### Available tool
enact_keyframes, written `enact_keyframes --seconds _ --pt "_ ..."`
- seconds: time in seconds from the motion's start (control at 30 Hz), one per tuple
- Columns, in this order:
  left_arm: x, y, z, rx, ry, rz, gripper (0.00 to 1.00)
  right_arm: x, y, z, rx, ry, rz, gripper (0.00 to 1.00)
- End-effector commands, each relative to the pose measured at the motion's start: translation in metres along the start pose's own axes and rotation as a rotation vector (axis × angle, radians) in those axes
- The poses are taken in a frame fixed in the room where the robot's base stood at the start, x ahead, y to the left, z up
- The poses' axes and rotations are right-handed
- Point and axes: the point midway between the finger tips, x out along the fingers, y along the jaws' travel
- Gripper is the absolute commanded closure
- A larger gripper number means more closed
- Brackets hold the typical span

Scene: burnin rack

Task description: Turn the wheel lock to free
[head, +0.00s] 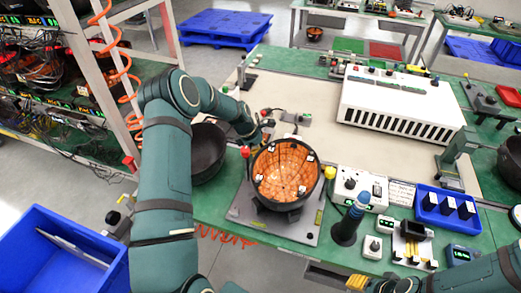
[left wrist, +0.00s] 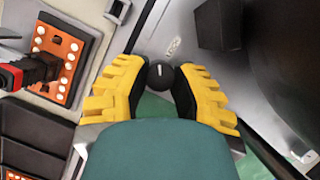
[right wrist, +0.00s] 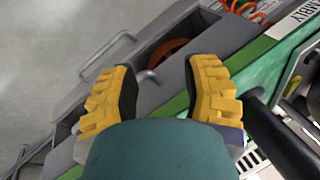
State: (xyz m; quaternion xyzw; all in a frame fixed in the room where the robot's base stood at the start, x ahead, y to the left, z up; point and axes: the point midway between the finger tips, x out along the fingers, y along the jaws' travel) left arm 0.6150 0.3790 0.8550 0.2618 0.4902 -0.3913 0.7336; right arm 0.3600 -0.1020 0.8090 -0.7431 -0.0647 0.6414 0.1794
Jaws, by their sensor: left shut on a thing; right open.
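A small round black knob (left wrist: 160,75) with a white line on its face sits on a grey panel in the left wrist view, beside a small marked label. I take it to be the wheel lock. My left gripper (left wrist: 158,82) has its yellow fingers closed around the knob, one on each side. In the head view the left gripper reaches down behind the orange-lined black bowl (head: 286,172), and the knob is hidden there. My right gripper (right wrist: 168,88) is open and empty near the bench's front edge; its yellow fingertips show at the head view's bottom right.
The bowl stands on a grey base plate (head: 246,213). A dark empty bowl (head: 207,152) is left of it. A red-topped stick and a yellow ball flank the bowl. A control box (head: 358,188), a dark post (head: 348,225) and a blue tray (head: 444,208) stand to the right.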

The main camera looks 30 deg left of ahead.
Motion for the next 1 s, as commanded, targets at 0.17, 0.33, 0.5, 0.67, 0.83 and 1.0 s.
enact_keyframes --seconds 0.17,0.33,0.5,0.67,0.83,1.0 --pt "-0.003 0.0 0.001 -0.146 0.002 0.064 1.0 -0.007 -0.003 -0.003 0.002 0.006 0.001 0.53" --pt "-0.002 -0.001 0.002 -0.27 0.001 0.114 1.0 -0.012 -0.005 -0.005 0.003 0.011 0.001 0.53" --pt "-0.002 -0.001 0.001 -0.367 0.0 0.154 1.0 -0.016 -0.006 -0.008 0.004 0.016 0.002 0.53" --pt "-0.001 -0.001 0.001 -0.427 0.0 0.181 1.0 -0.019 -0.007 -0.009 0.005 0.018 0.002 0.53" --pt "-0.001 -0.001 0.0 -0.464 0.0 0.194 1.0 -0.021 -0.008 -0.009 0.005 0.018 0.001 0.53" --pt "-0.001 -0.001 0.0 -0.476 -0.001 0.199 1.0 -0.021 -0.008 -0.009 0.005 0.018 0.001 0.53"
